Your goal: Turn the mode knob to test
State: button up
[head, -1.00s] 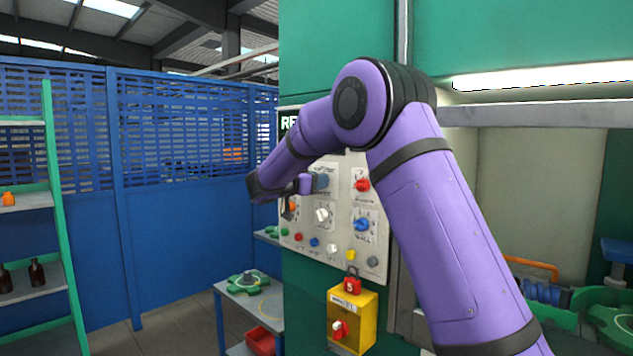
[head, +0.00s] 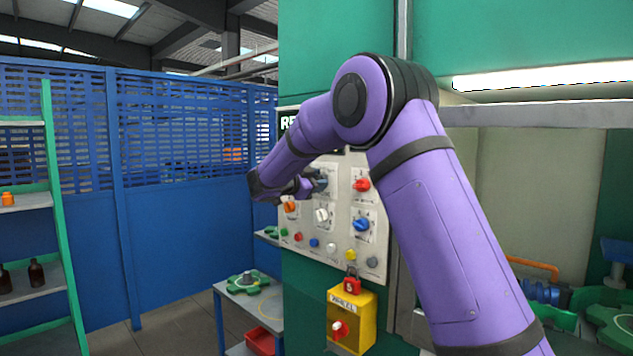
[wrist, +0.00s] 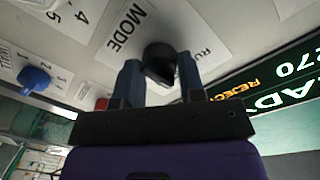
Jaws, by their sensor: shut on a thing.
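The mode knob (wrist: 160,62) is black and sits on a white plate marked MODE in the wrist view. My gripper (wrist: 160,75) has its two fingers on either side of the knob and is shut on it. The word starting "RU" shows beside the knob; the rest of its lettering and the test mark are hidden or unreadable. In the head view my gripper (head: 308,184) is at the upper part of the white control panel (head: 342,240), where my arm partly covers the knob.
A red knob (head: 361,185), a blue knob (head: 361,224), a white knob (head: 321,215) and an orange knob (head: 290,207) are close by. Several buttons run below. A yellow box (head: 352,318) with a red padlock hangs underneath. A lit display (wrist: 290,90) adjoins the knob's plate.

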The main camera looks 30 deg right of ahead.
dwell(0.3)
jog(key=o, duration=0.9)
jog(key=shift+a, duration=0.15)
jog(key=v, duration=1)
jog(key=shift+s+a, duration=0.15)
jog(key=shift+a, duration=0.1)
